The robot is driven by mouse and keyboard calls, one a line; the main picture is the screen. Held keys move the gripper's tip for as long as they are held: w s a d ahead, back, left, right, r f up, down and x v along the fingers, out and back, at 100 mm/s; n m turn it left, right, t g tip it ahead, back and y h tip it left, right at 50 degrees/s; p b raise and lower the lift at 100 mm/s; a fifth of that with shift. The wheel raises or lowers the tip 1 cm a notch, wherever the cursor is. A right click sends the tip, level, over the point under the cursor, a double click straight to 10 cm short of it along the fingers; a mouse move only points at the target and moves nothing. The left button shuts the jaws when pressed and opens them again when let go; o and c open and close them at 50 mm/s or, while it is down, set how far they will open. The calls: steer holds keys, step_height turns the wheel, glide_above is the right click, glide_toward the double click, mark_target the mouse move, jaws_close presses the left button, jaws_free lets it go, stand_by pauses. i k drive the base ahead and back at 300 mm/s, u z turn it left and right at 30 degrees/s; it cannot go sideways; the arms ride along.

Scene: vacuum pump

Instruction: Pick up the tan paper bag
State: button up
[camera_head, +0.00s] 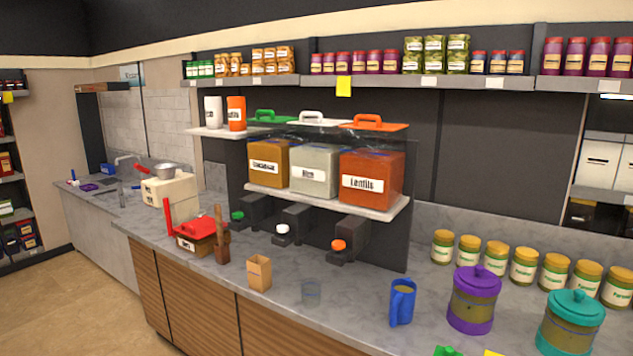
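The tan paper bag (260,273) stands upright on the grey counter, near its front edge, in the head view. It is small and box-shaped, and its top looks open. Nothing is seen touching it. My gripper is not in view, so its state is hidden.
A red-lidded container (196,235) is farther left. A blue mug (402,301) and a purple jar (474,299) are to the right. Dispensers (371,178) overhang the counter behind.

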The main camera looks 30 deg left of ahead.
mark_target(259, 269)
steer(key=u, duration=1.25)
